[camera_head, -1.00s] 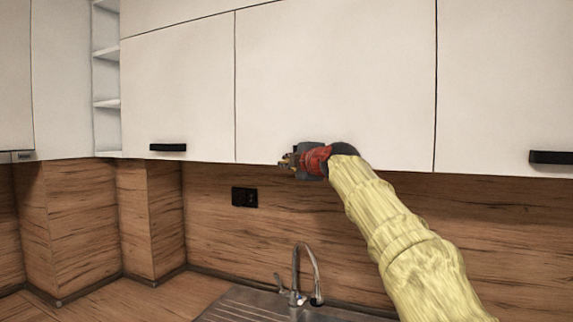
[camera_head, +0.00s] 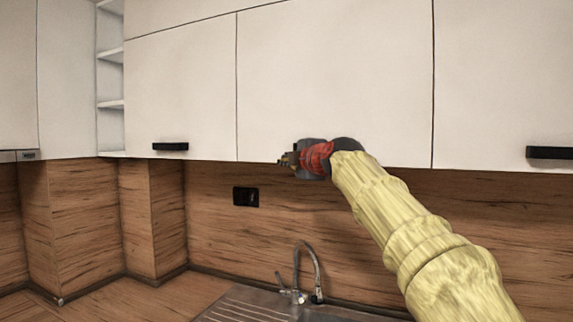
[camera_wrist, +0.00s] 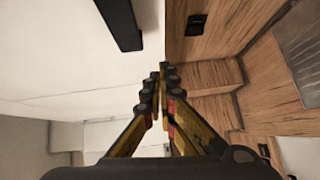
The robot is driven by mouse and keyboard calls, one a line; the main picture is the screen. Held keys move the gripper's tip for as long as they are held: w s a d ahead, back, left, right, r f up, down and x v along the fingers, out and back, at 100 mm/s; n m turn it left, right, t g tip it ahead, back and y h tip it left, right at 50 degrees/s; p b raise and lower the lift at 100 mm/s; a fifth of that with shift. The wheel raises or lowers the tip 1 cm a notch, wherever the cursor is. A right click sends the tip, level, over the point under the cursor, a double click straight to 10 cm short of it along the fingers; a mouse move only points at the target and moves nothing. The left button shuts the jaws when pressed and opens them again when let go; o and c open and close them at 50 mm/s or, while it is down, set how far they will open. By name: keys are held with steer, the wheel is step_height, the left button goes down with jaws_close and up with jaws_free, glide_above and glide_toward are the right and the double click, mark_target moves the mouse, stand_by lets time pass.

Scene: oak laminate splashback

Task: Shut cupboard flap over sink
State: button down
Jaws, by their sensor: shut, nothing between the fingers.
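The white cupboard flap over the sink (camera_head: 335,70) is the wide middle panel. It hangs down and looks flush with the panels beside it, with thin dark seams at both sides. My gripper (camera_head: 284,160) is at the flap's lower edge, shut and empty, its fingers pointing left. I cannot tell whether it touches the flap. My gripper and wrist cover part of that edge, and no handle of this flap shows in the head view. In the wrist view the closed fingertips (camera_wrist: 160,72) lie near a white panel with a black handle (camera_wrist: 120,22); I cannot tell which panel.
The steel sink (camera_head: 240,305) and tap (camera_head: 300,272) are below. Left (camera_head: 180,85) and right (camera_head: 500,80) cupboard fronts have black handles. Open shelves (camera_head: 111,100) stand at the left. A black socket (camera_head: 246,196) is on the wooden splashback.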

steer(key=v, duration=0.7)
steer(key=s+d+f+m+g+h, duration=0.1)
steer(key=s+f+m+g, duration=0.25)
steer(key=f+m, duration=0.65)
steer(key=s+d+f+m+g+h, duration=0.1)
steer(key=s+d+f+m+g, duration=0.3)
steer(key=f, duration=1.2)
steer(key=s+d+f+m+g+h, duration=0.1)
steer(key=s+d+f+m, duration=0.1)
steer(key=s+d+f, duration=0.2)
steer(key=s+d+f+m+g+h+p, duration=0.1)
steer(key=s+f, duration=0.9)
steer(key=s, duration=1)
steer(key=s+d+f+m+g+h+p, duration=0.1)
steer(key=s+d+f+m, duration=0.3)
steer(key=s, duration=0.8)
steer(key=shift+d+f+m+h, duration=0.3)
steer(key=shift+d+f+h, duration=0.4)
steer(key=shift+d+f, duration=0.85)
steer(key=shift+s+a+f, duration=0.1)
steer(key=shift+a, duration=0.05)
